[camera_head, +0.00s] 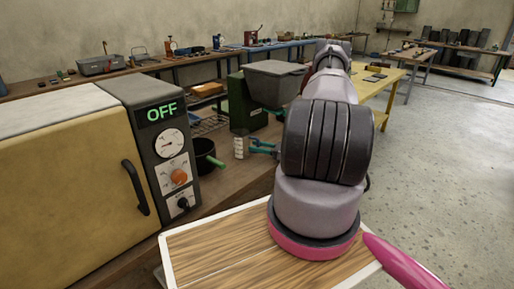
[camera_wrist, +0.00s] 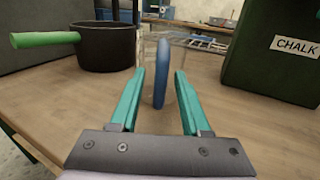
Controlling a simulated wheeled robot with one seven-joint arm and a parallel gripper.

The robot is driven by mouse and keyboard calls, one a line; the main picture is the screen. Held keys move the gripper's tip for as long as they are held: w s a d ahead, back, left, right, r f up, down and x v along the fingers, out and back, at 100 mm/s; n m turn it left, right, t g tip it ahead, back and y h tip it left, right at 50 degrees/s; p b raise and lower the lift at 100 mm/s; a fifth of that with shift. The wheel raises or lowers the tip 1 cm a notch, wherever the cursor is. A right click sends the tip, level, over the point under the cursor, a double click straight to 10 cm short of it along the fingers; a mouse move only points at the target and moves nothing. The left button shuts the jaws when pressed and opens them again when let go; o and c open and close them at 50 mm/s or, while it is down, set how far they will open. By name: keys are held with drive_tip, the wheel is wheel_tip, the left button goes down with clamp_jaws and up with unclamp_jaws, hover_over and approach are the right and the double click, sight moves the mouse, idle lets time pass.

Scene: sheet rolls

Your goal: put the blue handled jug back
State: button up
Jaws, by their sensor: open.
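The clear jug (camera_wrist: 186,52) with a blue upright handle (camera_wrist: 162,65) stands on the wooden bench, straight ahead in the wrist view. In the head view a pale, ribbed-looking cylinder (camera_head: 241,146) just beyond my fingertips appears to be the same jug. My gripper (camera_wrist: 160,78) is open, with its two teal fingers on either side of the handle and a gap on both sides. It also shows in the head view (camera_head: 256,147), partly hidden by my arm. I cannot tell how far the fingertips reach past the handle.
A dark pot (camera_wrist: 108,48) with a green handle (camera_wrist: 45,39) stands left of the jug. A green box marked CHALK (camera_wrist: 270,55) stands to the right. The oven reading OFF (camera_head: 160,130) is left of the pot. Bare bench top (camera_wrist: 60,90) lies around the jug.

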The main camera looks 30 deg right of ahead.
drive_tip(key=v, duration=1.2)
drive_tip(key=a+r+n+g+h, duration=0.1)
drive_tip(key=a+r+n+g, duration=0.6)
drive_tip(key=r, duration=0.6)
drive_tip(key=a+r+n+g+h, duration=0.1)
drive_tip(key=a+r+n+g, duration=0.45)
drive_tip(key=a+r, duration=0.6)
drive_tip(key=s+a+r+n+t+h, duration=0.3)
drive_tip(key=s+a+r+n+h, duration=0.1)
drive_tip(key=s+r, duration=0.5)
drive_tip(key=s+a+r+n+t+h, duration=0.3)
drive_tip(key=s+r+n, duration=0.3)
drive_tip(key=s+r, duration=0.3)
drive_tip(key=shift+s+a+r+n+h, duration=0.35)
drive_tip(key=shift+r+h, duration=0.25)
drive_tip(key=shift+r, duration=1.45)
drive_tip(key=shift+t, duration=0.25)
